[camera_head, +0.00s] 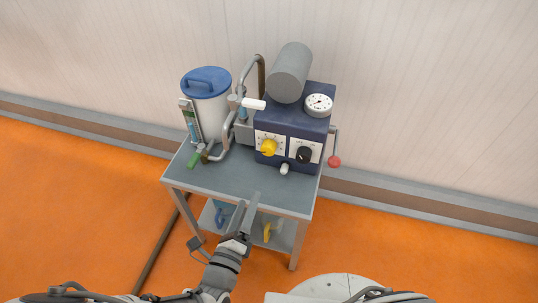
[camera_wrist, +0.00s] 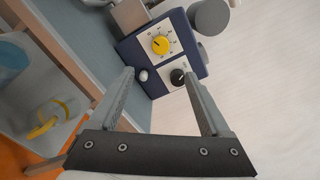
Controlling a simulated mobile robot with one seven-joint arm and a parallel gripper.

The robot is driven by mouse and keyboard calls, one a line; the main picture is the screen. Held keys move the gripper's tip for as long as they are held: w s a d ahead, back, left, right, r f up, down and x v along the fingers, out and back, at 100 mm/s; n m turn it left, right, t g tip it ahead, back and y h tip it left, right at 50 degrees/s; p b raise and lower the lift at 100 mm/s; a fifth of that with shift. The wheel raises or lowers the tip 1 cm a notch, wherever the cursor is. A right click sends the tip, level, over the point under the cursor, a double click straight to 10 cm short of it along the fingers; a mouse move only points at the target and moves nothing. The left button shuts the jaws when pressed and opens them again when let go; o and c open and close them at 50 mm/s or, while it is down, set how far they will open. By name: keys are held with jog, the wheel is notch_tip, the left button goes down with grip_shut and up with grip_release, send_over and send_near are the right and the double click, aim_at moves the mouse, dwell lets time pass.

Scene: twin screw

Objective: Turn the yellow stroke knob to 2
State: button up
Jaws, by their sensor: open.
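The yellow stroke knob (camera_head: 268,147) sits on a white dial plate on the front of the dark blue pump box (camera_head: 294,127). It also shows in the wrist view (camera_wrist: 160,45), beyond the fingers and near the top middle. The dial numbers are too small to read. My gripper (camera_head: 248,203) is open and empty over the front edge of the table, in front of and below the knob, apart from it. In the wrist view the two fingers of my gripper (camera_wrist: 158,78) stand wide apart, with nothing between them.
A black knob (camera_head: 304,154) sits right of the yellow one. A red-tipped lever (camera_head: 334,161), gauge (camera_head: 319,104), grey cylinder (camera_head: 290,72) and blue-lidded tank (camera_head: 206,95) surround the box. A light stub (camera_head: 284,168) juts below the knobs. The front tabletop (camera_head: 225,180) is clear.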

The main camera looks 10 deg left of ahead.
aim_at(267, 152)
jog(key=w+b, duration=0.1)
jog(key=w, duration=0.4)
jog(key=w+d+b, duration=0.1)
jog(key=w+b, duration=0.1)
jog(key=w, duration=0.3)
jog(key=w+d+b, duration=0.1)
jog(key=w+b, duration=0.1)
jog(key=w, duration=0.3)
jog(key=shift+w+d+f, duration=0.1)
jog(key=shift+w+d, duration=0.05)
jog(key=shift+w, duration=0.15)
jog(key=shift+w+d, duration=0.1)
jog(key=shift+w, duration=0.45)
grip_shut()
